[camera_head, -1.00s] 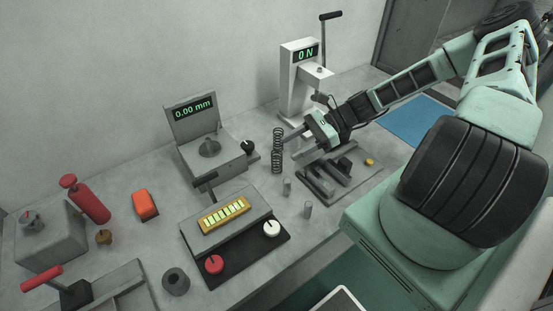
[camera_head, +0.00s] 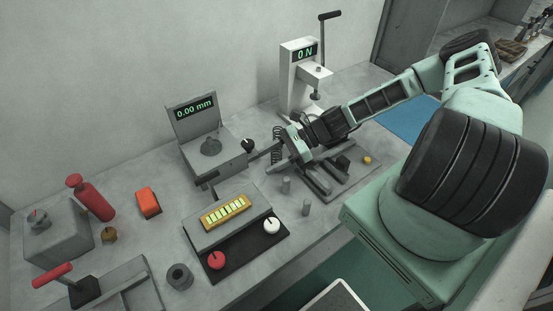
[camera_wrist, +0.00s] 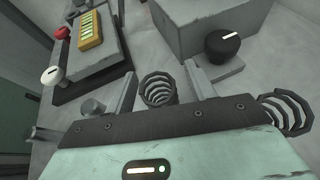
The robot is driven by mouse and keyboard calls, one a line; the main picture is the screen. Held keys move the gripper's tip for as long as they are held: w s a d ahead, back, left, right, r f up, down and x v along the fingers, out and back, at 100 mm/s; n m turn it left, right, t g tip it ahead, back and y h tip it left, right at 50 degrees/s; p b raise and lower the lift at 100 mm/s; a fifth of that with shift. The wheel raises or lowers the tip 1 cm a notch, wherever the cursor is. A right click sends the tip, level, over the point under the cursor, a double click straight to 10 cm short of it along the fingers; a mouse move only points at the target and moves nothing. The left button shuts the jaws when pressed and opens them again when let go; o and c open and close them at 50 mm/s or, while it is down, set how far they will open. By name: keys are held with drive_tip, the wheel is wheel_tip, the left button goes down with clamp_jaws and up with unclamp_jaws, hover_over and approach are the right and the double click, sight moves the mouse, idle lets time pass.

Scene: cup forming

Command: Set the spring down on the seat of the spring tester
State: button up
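The spring tester (camera_head: 299,75) is the white stand with a "0 N" display and a black lever, at the back of the bench in the head view. My arm covers part of its lower end, and I cannot make out its seat. Two dark coil springs are near my gripper (camera_head: 268,159). The nearer spring (camera_wrist: 158,90) shows between my two fingers in the wrist view, with a gap to each finger. The other spring (camera_wrist: 292,113) is outside the right finger; it also shows behind my gripper in the head view (camera_head: 277,132). My gripper is open.
A grey gauge reading "0.00 mm" (camera_head: 197,107), with a black knob (camera_wrist: 222,46), stands close to the left. A slotted fixture (camera_head: 325,180) lies under my arm. Two short metal pins (camera_head: 286,185) stand in front. A yellow battery-like block (camera_head: 226,213) sits on a grey box.

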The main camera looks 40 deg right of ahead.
drive_tip(key=c, duration=1)
drive_tip(key=shift+r, duration=0.1)
